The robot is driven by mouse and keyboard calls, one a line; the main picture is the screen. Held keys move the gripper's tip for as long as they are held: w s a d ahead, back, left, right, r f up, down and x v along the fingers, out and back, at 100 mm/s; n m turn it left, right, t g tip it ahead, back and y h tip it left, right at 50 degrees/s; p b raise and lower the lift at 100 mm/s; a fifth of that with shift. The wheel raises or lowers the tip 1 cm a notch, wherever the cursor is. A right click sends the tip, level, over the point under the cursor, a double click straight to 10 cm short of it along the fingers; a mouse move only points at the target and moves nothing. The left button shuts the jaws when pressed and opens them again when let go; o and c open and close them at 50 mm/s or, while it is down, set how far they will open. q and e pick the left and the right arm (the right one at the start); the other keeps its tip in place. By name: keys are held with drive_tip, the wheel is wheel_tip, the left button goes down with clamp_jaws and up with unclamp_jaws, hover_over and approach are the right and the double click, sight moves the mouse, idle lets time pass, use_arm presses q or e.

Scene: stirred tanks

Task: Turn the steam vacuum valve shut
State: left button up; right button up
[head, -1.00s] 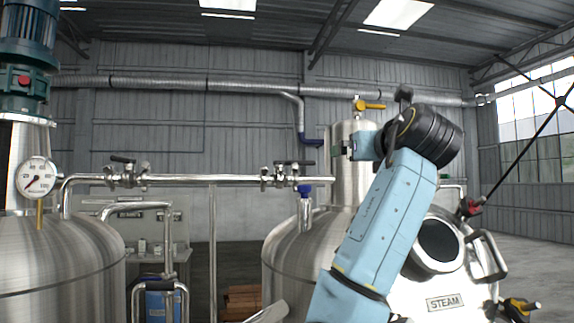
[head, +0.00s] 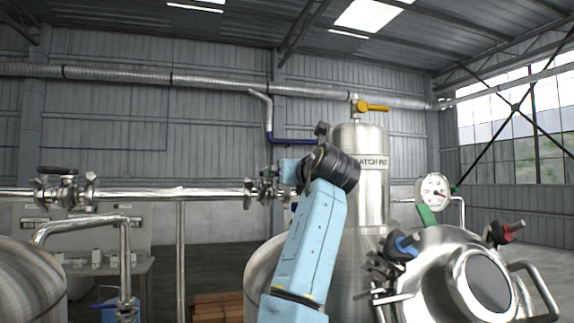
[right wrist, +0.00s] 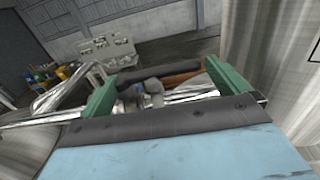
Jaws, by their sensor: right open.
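My right gripper (right wrist: 160,76) is open in the right wrist view, its two green fingers wide apart. A dark bar-like handle (right wrist: 155,71) and blurred metal fittings show in the space between them; I see no contact. In the head view my right arm rises in the middle, and its gripper end points left beside a pipe valve (head: 262,186), partly covering it. The fingertips are hard to make out there. Another dark-handled pipe valve (head: 66,188) is on the left. No label shows which valve is the steam vacuum valve.
The catch pot (head: 373,190) stands behind my arm with a yellow-handled valve (head: 372,106) on top. A vessel with a round manway (head: 483,281), red and blue handles (head: 402,245) and a gauge (head: 434,191) is at right. A wooden crate (head: 217,306) lies on the floor.

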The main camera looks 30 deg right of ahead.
drive_tip(key=p+x, duration=0.1)
drive_tip(key=x, duration=0.2)
drive_tip(key=shift+w+d+r, duration=0.1)
drive_tip(key=shift+w+r, duration=0.05)
drive_tip(key=shift+w, duration=0.2)
drive_tip(key=shift+w+p, duration=0.3)
drive_tip(key=shift+w, duration=0.05)
drive_tip(key=c, duration=1)
use_arm(q)
drive_tip(key=shift+w+r, duration=0.8)
drive_tip(key=shift+r, duration=0.25)
use_arm(e)
drive_tip(key=shift+d, duration=0.1)
drive_tip(key=shift+c, duration=0.2)
use_arm(q)
drive_tip(key=shift+f, duration=0.1)
use_arm(e)
drive_tip(key=shift+s, duration=0.1)
